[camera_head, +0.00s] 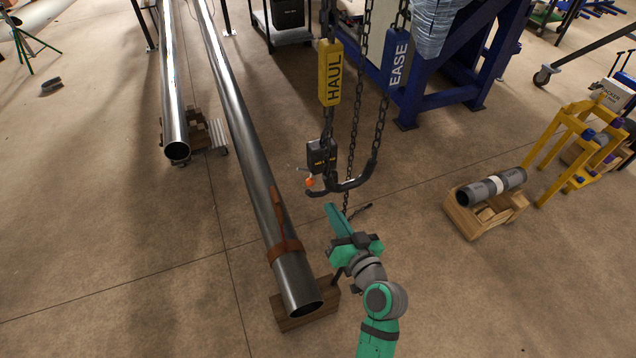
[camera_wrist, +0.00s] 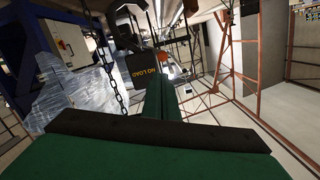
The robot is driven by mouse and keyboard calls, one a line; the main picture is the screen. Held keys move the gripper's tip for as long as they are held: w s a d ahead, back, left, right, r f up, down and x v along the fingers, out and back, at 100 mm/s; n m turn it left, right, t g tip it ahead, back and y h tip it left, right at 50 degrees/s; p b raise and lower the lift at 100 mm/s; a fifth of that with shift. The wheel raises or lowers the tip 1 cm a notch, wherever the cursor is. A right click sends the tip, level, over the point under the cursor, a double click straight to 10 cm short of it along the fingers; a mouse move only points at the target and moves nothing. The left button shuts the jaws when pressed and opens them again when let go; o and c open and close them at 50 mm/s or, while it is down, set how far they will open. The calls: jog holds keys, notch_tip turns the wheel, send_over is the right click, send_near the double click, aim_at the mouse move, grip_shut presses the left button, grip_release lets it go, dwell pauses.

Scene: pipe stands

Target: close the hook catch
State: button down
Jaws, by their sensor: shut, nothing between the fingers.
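The dark hook (camera_head: 350,185) hangs on chain below a black block (camera_head: 321,155), its tip pointing left. A thin catch lever with an orange end (camera_head: 309,182) shows near the hook's tip. I cannot tell whether the catch meets the tip. My green gripper (camera_head: 330,208) is just below the hook, shut and empty, pointing up toward it. In the wrist view the shut fingers (camera_wrist: 160,82) are in front of the block (camera_wrist: 148,73), which reads "NO LOAD".
A yellow "HAUL" tag (camera_head: 330,73) and a blue "EASE" tag (camera_head: 396,62) hang on the chains above. A long steel pipe (camera_head: 245,130) lies left of my gripper, its near end on a wooden block (camera_head: 287,318).

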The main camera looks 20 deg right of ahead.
jog(key=w, duration=1)
jog(key=shift+w+a, duration=0.2)
